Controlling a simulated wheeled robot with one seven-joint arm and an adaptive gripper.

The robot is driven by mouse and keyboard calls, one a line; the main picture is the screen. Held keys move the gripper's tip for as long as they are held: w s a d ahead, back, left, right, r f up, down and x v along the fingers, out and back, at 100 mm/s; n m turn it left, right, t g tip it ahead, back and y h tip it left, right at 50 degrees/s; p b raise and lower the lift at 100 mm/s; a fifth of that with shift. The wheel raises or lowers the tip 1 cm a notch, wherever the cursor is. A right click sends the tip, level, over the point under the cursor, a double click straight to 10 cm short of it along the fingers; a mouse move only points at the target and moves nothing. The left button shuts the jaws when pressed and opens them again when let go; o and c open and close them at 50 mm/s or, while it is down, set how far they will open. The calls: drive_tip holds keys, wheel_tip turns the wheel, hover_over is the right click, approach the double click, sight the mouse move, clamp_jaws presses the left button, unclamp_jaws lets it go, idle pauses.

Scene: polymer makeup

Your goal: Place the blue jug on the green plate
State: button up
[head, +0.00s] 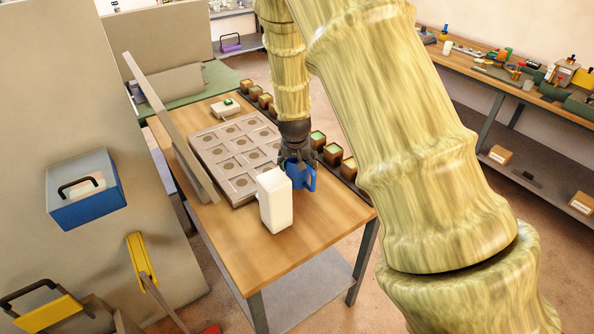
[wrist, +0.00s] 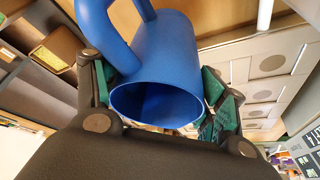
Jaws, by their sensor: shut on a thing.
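The blue jug (head: 305,178) is over the wooden table, just behind a white upright container. In the wrist view the jug (wrist: 168,50) fills the upper middle, its round open mouth facing the camera and its handle at the upper left. My gripper (head: 297,160) comes down from above onto the jug. Its fingers (wrist: 160,95) stand on both sides of the jug and are shut on it. I cannot tell whether the jug's base touches the table. I cannot make out a green plate for certain; a small green round piece (head: 228,101) sits on a pale block at the table's far end.
The white container (head: 274,200) stands close to the jug. A pale tray with round recesses (head: 205,150) covers the table's left middle. Small brown pots (head: 333,154) line the right edge. A leaning board (head: 160,115) borders the left. The near table surface (head: 300,250) is clear.

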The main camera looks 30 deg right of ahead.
sight(298, 173)
drive_tip(key=shift+f+p, duration=0.6)
drive_tip(key=shift+f, duration=1.35)
drive_tip(key=shift+f, duration=0.15)
drive_tip(key=o, duration=1)
drive_tip(key=shift+o, duration=0.2)
